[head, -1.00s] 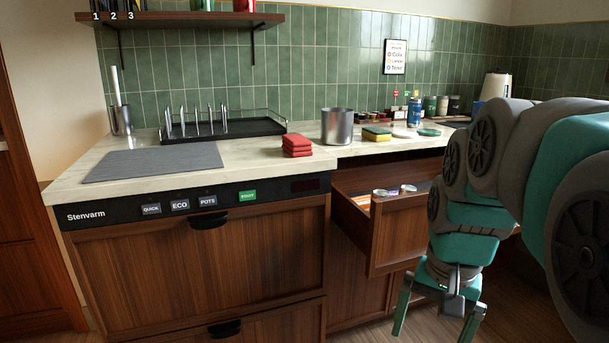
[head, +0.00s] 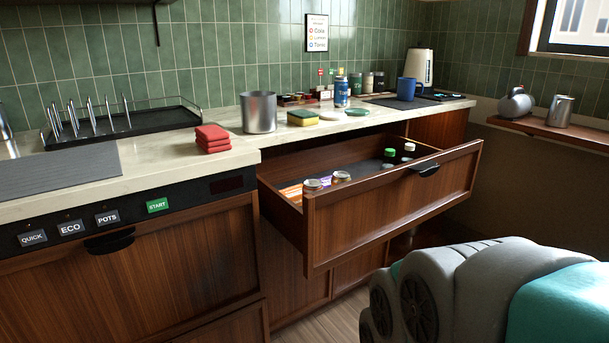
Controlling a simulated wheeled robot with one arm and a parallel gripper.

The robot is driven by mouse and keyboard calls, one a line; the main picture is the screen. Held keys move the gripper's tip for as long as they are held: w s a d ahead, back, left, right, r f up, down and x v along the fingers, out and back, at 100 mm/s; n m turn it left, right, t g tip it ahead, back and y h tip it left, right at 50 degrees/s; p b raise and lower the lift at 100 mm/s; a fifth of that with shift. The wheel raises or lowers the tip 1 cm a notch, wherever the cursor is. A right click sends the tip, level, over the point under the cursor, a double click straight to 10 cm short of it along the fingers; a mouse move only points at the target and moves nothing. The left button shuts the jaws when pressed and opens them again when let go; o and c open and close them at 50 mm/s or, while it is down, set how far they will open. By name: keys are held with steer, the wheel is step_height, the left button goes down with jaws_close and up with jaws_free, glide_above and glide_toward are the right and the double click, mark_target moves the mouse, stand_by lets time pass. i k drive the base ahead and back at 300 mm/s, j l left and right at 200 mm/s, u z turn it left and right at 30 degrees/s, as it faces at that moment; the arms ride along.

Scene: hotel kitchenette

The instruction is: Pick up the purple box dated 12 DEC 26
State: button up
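A wooden drawer (head: 400,200) under the counter stands open. Inside it, at the left end, a small patch of purple (head: 317,183) shows behind two jars, beside something orange (head: 291,192). The purple thing is mostly hidden by the jars and the drawer front, and I cannot read a date on it. My gripper is out of view; only part of my arm shows at the lower right, in front of the drawer.
Two lidded jars (head: 341,177) stand at the drawer's left front, and bottles with green and white caps (head: 390,153) stand further right. The counter above holds red cloths (head: 212,138), a metal canister (head: 258,112), a sponge (head: 302,118) and a blue can (head: 341,93).

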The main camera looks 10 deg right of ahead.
mark_target(325, 181)
steer(key=i+z, duration=0.15)
steer(key=i+l+z, duration=0.1)
steer(key=z, duration=0.25)
steer(key=i+l+z, duration=0.1)
steer(key=z, duration=0.25)
steer(key=i+l+z, duration=0.1)
steer(key=z, duration=0.2)
steer(key=i+z, duration=0.45)
steer(key=i, duration=0.75)
steer(key=i+l+u, duration=0.15)
steer(key=i, duration=0.3)
steer(key=i+l, duration=0.1)
steer(key=i, duration=0.4)
steer(key=i+j+u, duration=0.1)
steer(key=i+u, duration=0.15)
steer(key=u, duration=0.15)
steer(key=i+u, duration=0.2)
steer(key=u, duration=0.2)
steer(key=i+l+u, duration=0.1)
steer(key=i+u, duration=0.15)
steer(key=u, duration=0.15)
steer(key=i+l+u, duration=0.1)
steer(key=u, duration=0.3)
steer(key=i+l+u, duration=0.25)
steer(key=u, duration=0.15)
